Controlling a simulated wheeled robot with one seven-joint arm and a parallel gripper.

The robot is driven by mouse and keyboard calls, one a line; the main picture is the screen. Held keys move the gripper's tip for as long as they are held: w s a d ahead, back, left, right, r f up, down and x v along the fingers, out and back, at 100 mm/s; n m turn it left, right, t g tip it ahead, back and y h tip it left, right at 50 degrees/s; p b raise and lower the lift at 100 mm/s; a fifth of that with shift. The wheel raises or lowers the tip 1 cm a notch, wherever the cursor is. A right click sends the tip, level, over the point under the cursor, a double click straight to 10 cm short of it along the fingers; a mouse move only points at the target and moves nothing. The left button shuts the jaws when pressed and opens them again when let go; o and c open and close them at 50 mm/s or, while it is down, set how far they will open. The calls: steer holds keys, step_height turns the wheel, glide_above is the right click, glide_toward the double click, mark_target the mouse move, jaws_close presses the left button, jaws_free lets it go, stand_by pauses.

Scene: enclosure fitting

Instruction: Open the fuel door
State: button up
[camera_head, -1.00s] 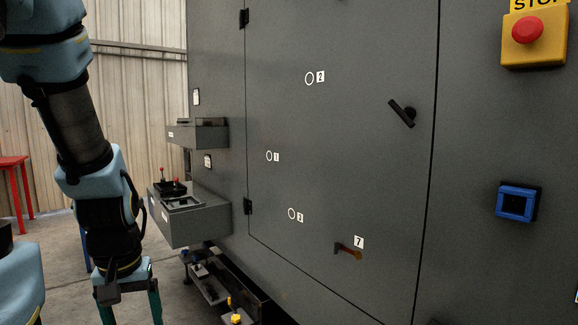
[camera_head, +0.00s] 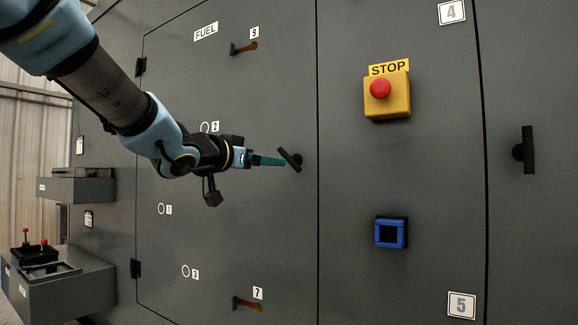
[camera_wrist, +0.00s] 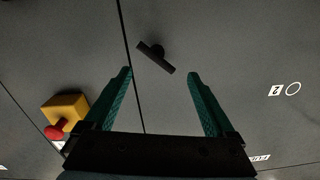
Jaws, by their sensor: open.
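The fuel door (camera_head: 230,90) is a grey panel marked FUEL, flush with the cabinet, with hinges on its left edge. Its black T-handle (camera_head: 291,160) sits near the right edge, tilted. My gripper (camera_head: 284,161) is close to this handle in the head view. In the wrist view the handle (camera_wrist: 155,57) lies ahead of and between the open green fingers (camera_wrist: 160,75), beyond their tips. Nothing is held. In the head view the fingers overlap each other, and whether they touch the handle cannot be told there.
Right of the door are a yellow stop box (camera_head: 387,98), a blue square frame (camera_head: 391,232) and another black handle (camera_head: 526,150). Grey boxes (camera_head: 70,285) jut out at lower left.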

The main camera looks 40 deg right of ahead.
mark_target(289, 160)
steer(key=x, duration=0.7)
steer(key=s+p+x, duration=0.1)
steer(key=x, duration=0.3)
steer(key=shift+d+r, duration=0.1)
steer(key=shift+r, duration=0.1)
steer(key=shift+c, duration=0.3)
jaws_close()
steer(key=shift+g, duration=0.3)
stand_by(0.5)
